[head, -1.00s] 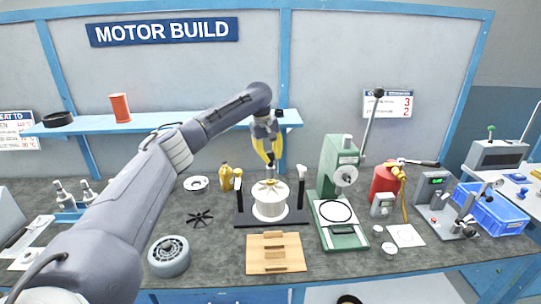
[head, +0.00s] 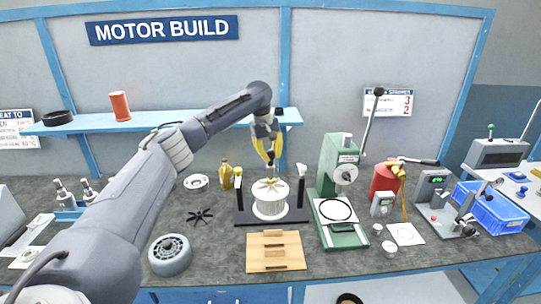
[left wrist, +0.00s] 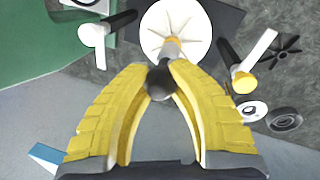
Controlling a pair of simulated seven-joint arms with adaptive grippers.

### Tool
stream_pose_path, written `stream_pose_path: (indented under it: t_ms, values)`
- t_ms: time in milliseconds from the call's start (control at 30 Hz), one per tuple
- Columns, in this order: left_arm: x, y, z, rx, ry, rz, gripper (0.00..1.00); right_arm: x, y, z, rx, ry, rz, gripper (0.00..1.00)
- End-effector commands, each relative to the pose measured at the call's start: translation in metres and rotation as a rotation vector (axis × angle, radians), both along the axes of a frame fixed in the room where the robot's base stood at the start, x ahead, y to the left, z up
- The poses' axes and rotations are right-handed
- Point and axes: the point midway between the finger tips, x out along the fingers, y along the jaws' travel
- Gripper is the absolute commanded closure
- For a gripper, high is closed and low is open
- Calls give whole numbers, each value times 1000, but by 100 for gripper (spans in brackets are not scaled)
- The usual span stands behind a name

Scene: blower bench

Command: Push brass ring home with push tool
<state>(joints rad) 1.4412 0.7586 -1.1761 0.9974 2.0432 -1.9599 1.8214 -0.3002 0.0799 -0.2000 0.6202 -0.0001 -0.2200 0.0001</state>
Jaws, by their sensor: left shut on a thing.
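The white, finned motor part (head: 270,205) stands upright in a dark fixture (head: 290,220) with black posts at both sides. Its round white top (left wrist: 195,20) shows in the left wrist view. My left gripper (head: 270,160) is directly above it, with yellow fingers shut on the push tool. The tool's dark knob (left wrist: 160,85) is between the fingertips, and its pale shaft points down at the top's centre. A brass-coloured ring (left wrist: 171,43) shows at the shaft's far end, at the centre of the top. I cannot tell how deep it sits. My right gripper is out of view.
A green press (head: 341,190) stands right of the fixture, and a wooden block (head: 275,252) lies in front. A yellow bottle (head: 226,176), a black fan (head: 200,216) and a grey ring-shaped housing (head: 170,256) are to the left. Bare bench lies between them.

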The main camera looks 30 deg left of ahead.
Motion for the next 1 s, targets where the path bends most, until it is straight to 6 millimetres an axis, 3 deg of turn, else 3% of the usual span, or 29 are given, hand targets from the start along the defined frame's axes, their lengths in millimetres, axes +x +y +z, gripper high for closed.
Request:
stream_pose_path:
  t_ms: [1000]
  values:
    - [0, 0, -10, -1, -1, 0, 100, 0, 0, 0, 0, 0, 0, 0]
